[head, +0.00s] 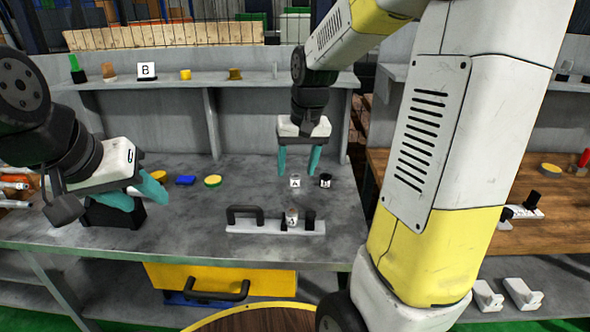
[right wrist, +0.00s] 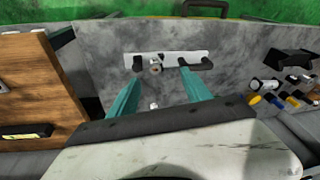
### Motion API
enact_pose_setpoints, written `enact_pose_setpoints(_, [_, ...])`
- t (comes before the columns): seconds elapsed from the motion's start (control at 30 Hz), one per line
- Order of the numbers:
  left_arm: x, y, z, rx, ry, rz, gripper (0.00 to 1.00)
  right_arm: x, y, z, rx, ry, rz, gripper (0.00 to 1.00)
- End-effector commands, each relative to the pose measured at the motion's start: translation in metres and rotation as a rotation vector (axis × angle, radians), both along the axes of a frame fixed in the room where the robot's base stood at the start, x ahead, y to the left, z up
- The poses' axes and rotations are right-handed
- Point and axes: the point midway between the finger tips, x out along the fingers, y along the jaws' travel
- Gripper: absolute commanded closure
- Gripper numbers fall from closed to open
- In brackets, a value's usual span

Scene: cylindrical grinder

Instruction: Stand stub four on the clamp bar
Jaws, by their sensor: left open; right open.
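The clamp bar (head: 262,227) is a white bar on the grey bench with a black handle at its left end and black blocks towards its right. A pale labelled stub (head: 292,216) stands upright at the bar; it also shows in the right wrist view (right wrist: 155,66). A white labelled stub (head: 295,181) and a black labelled stub (head: 326,180) stand behind the bar. I cannot read which is four. My right gripper (head: 298,172) is open, fingers down, over the white stub, which shows between its fingers in the right wrist view (right wrist: 154,105). My left gripper (head: 150,196) is open and empty at the left.
A black block (head: 112,214) stands under my left gripper. A blue piece (head: 185,180) and a yellow disc (head: 213,181) lie on the bench. The rear shelf holds a B sign (head: 146,70) and small parts. A wooden bench (head: 555,215) is at the right.

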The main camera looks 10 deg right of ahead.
Motion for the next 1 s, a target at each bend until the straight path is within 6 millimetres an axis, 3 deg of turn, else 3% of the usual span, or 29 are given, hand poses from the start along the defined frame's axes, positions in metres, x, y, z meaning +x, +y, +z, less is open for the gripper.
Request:
enact_pose_setpoints(0.03, [0.0, 0.0, 0.0, 0.0, 0.0, 0.0, 0.55, -0.019, 0.001, 0.019, 0.012, -0.044, 0.007, 0.43])
enact_pose_setpoints(0.2, [0.0, 0.0, 0.0, 0.0, 0.0, 0.0, 0.55, -0.08, 0.006, 0.058, 0.044, -0.17, 0.04, 0.43])
enact_pose_setpoints(0.43, [0.0, 0.0, 0.0, 0.0, 0.0, 0.0, 0.55, -0.144, 0.013, 0.075, 0.07, -0.303, 0.077, 0.43])
enact_pose_setpoints(0.63, [0.0, 0.0, 0.0, 0.0, 0.0, 0.0, 0.55, -0.163, 0.015, 0.076, 0.076, -0.346, 0.089, 0.43])
enact_pose_setpoints(1.0, [0.0, 0.0, 0.0, 0.0, 0.0, 0.0, 0.55, -0.164, 0.015, 0.076, 0.077, -0.348, 0.089, 0.43])
